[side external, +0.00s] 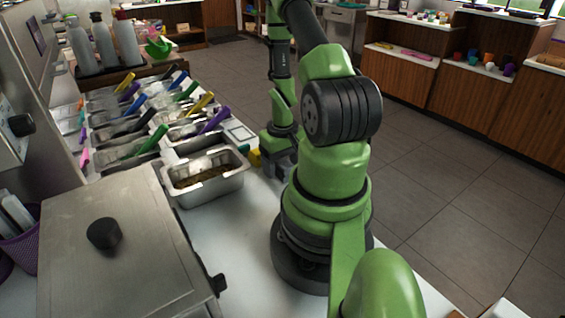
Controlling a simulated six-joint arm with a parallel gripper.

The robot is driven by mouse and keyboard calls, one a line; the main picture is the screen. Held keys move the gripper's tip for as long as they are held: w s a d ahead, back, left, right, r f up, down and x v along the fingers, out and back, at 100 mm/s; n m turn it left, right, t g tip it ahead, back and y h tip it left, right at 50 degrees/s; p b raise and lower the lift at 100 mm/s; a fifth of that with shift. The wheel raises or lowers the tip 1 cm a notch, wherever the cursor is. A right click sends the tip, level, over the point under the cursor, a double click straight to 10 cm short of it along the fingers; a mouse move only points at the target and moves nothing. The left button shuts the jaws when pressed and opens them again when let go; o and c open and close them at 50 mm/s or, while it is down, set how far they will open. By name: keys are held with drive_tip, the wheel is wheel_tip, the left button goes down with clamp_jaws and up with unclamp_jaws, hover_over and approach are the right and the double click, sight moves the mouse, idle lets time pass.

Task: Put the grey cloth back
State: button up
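I cannot make out a grey cloth for certain in the side view. My gripper (277,167) is low over the white counter, just right of a deep steel pan (221,190) with brownish contents. My own arm partly hides the gripper, and its fingers are too small and dark to tell whether they are open or shut or hold anything. A small yellow item (255,158) shows beside the gripper, between it and the pan.
Several steel topping bins with coloured handles (145,120) fill the counter at left. A large steel lidded box (130,255) with a black knob stands in front. Metal bottles (103,42) stand behind. The white counter (235,235) is clear right of the box.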

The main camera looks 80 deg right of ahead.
sight(282, 160)
drive_tip(key=shift+r, duration=0.1)
drive_tip(key=w+a+r+n+t+h, duration=0.1)
drive_tip(key=w+a+r, duration=0.1)
drive_tip(key=r, duration=0.7)
drive_tip(key=w+a+r, duration=0.1)
drive_tip(key=w+r, duration=0.2)
drive_tip(key=r, duration=0.6)
drive_tip(key=a+r+n+t+y, duration=0.1)
drive_tip(key=a+r+n+t, duration=0.1)
drive_tip(key=a+r, duration=0.4)
drive_tip(key=s+a+r+n+t+y, duration=0.1)
drive_tip(key=a+r+t, duration=0.3)
drive_tip(key=a, duration=1)
wheel_tip(282, 160, up, 2)
drive_tip(key=shift+r+n+y, duration=0.25)
drive_tip(key=shift+n+y, duration=0.25)
